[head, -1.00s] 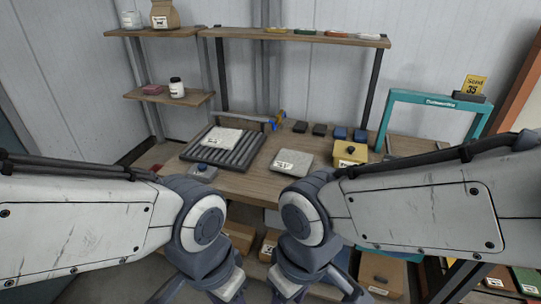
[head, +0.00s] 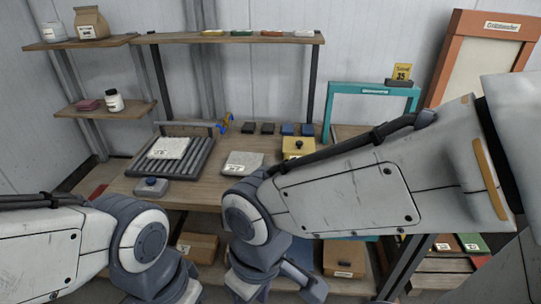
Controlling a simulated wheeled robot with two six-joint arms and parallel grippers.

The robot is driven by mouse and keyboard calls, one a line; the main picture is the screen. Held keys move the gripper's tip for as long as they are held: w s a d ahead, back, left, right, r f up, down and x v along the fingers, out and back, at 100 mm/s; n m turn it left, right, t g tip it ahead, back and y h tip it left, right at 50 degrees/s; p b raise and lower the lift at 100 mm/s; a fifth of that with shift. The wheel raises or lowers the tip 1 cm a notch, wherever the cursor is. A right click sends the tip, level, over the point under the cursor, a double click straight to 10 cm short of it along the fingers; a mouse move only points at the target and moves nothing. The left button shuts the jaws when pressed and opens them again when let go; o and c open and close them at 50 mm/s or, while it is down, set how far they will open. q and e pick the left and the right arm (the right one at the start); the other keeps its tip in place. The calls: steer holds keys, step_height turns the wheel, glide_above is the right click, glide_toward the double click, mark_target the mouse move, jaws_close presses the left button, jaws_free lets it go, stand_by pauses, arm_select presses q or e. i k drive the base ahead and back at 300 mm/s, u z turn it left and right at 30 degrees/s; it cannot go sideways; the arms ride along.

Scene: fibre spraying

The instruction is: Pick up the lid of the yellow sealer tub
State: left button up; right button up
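The yellow sealer tub (head: 293,155) stands on the workbench, right of centre in the head view. Its lid, with a dark round knob (head: 299,144), sits on top of it. My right arm crosses in front of the tub's lower part and partly hides it. My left arm is at the lower left, well away from the tub.
A roller rack (head: 173,158) with a pale packet lies on the bench's left. A grey slab (head: 243,163) lies left of the tub. Dark and blue blocks (head: 287,128) sit behind it. A teal frame (head: 329,100) stands to the right, an orange-framed panel (head: 444,65) beyond it.

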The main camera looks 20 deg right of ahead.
mark_target(299, 145)
steer(key=z, duration=0.6)
steer(key=i, duration=1.1)
steer(key=u, duration=0.45)
